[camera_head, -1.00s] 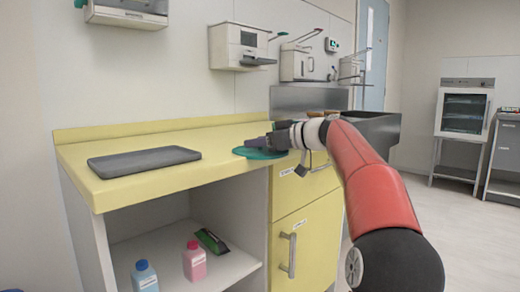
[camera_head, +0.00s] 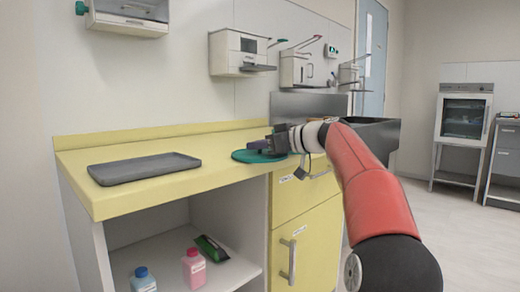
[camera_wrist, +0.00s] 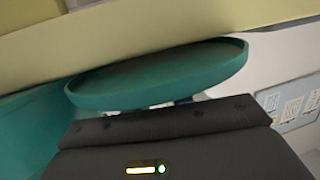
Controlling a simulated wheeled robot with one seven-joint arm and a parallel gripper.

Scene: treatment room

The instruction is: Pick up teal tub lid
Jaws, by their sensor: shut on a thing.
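The teal tub lid (camera_head: 254,156) is a flat round disc at the front edge of the yellow counter, right of the grey tray. In the wrist view the lid (camera_wrist: 160,75) spans the middle, its rim facing me. My gripper (camera_head: 268,146) is at the lid's right part and is shut on it; the fingertips are mostly hidden. In the wrist view a further teal surface (camera_wrist: 30,125) shows at lower left; I cannot tell what it belongs to.
A grey tray (camera_head: 145,168) lies on the yellow counter (camera_head: 110,196). A blue-capped bottle (camera_head: 143,281), a pink bottle (camera_head: 194,268) and a green-and-black packet (camera_head: 211,248) stand or lie on the shelf below. A sink (camera_head: 375,132) is to the right. Dispensers hang on the wall above.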

